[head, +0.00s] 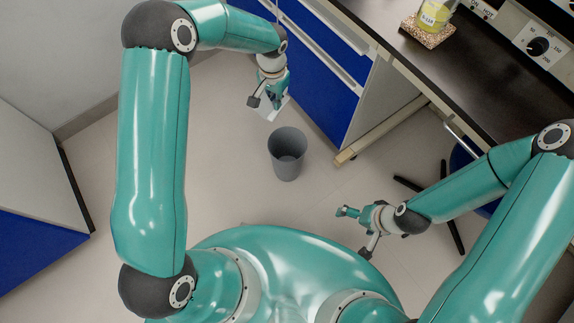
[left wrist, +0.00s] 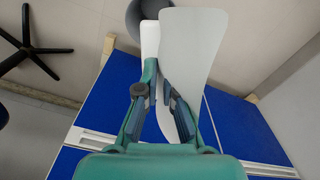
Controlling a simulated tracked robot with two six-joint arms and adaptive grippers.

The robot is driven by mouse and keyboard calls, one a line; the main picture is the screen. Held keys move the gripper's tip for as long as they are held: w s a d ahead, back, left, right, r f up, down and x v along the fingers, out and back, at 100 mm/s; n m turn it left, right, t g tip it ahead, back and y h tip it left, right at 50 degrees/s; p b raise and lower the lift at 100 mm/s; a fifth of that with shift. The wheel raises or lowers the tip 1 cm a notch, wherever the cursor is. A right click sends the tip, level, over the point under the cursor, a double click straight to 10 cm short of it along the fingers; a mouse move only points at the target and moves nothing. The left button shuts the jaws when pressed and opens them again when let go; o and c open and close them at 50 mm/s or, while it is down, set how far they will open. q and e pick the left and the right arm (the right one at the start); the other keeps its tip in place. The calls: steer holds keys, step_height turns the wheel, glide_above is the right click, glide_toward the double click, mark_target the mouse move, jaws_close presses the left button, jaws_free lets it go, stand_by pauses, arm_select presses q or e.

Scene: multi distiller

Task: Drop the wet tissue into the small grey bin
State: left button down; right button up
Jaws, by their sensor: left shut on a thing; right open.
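The wet tissue is a thin white sheet (head: 269,112) hanging under my left gripper (head: 268,98) in the head view. In the left wrist view the tissue (left wrist: 195,45) spreads out from between the fingers of the left gripper (left wrist: 163,92), which is shut on it. The small grey bin (head: 287,155) stands upright on the floor, open at the top. In the head view it lies just below and right of the tissue. The bin (left wrist: 147,14) is partly hidden behind the tissue in the wrist view. My right gripper (head: 354,231) is open and empty, right of and below the bin.
A blue-fronted cabinet (head: 313,75) under the dark bench (head: 470,95) stands close behind the bin. A beaker (head: 435,14) with yellow liquid sits on a speckled pad at the bench edge. A black stool base (head: 455,222) stands on the right. The floor left of the bin is clear.

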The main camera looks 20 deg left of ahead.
arm_select(q)
step_height(320, 180, down, 23)
steer(key=w+d+m+b, duration=0.1)
steer(key=w+b, duration=0.1)
steer(key=b, duration=1.2)
steer(key=shift+m+b, duration=0.3)
steer(key=c, duration=1.2)
jaws_free()
steer(key=shift+c, duration=0.2)
steer(key=shift+r, duration=0.1)
step_height(320, 180, up, 12)
steer(key=shift+a, duration=0.1)
